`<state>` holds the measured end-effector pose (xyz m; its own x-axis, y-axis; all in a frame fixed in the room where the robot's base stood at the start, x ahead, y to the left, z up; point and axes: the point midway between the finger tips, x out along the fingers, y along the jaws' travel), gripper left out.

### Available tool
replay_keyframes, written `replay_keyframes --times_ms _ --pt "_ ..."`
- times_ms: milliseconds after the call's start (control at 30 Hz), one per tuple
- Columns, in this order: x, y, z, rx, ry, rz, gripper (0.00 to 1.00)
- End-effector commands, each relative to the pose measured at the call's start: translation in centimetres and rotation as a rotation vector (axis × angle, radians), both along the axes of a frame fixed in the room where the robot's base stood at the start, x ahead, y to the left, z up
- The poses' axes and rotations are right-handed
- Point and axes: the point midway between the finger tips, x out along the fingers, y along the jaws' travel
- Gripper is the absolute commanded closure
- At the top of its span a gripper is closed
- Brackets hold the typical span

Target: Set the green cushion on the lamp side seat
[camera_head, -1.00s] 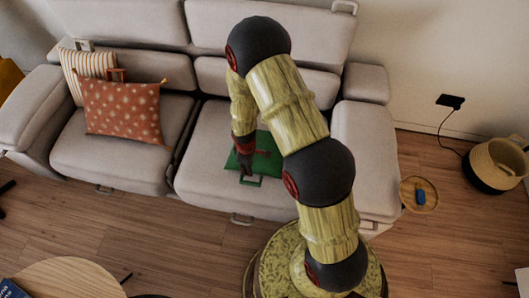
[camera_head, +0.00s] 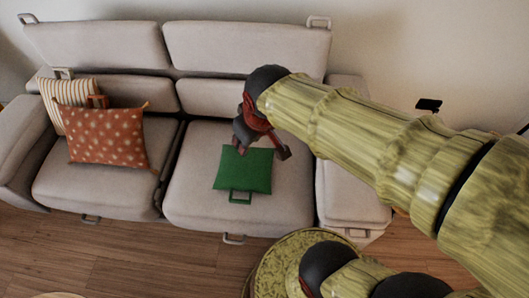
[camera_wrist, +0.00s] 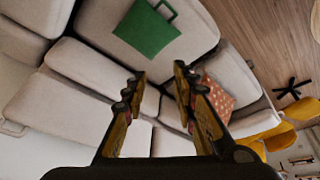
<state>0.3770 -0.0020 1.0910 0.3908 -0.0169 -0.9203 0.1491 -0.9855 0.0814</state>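The green cushion (camera_head: 245,170) lies flat on the right seat (camera_head: 190,195) of the pale sofa, its loop handle towards the seat's front edge. My gripper (camera_head: 263,150) is above the cushion's back edge in the head view, with its fingers spread. In the wrist view my gripper (camera_wrist: 158,75) is open with nothing between the fingers. The cushion (camera_wrist: 147,28) shows there beyond the fingertips, apart from them, with its handle at the top. No lamp can be made out clearly in these frames.
An orange patterned cushion (camera_head: 108,138) and a striped cushion (camera_head: 68,100) rest on the left seat (camera_head: 95,185). The sofa's right armrest (camera_head: 350,195) stands beside the right seat. Wooden floor (camera_head: 130,245) lies in front. Yellow chairs (camera_wrist: 270,138) show in the wrist view.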

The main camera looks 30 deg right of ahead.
Motion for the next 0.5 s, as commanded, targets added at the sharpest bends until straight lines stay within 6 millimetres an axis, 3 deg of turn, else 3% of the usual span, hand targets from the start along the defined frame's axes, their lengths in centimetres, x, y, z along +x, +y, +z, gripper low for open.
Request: replay_keyframes --times_ms 100,233,500 --pt "-3.6 0.1 2.5 0.037 -0.048 -0.065 0.72" --pt "-6.4 0.1 3.7 0.067 -0.075 -0.113 0.72" --pt "-8.2 0.2 4.3 0.089 -0.091 -0.148 0.72"
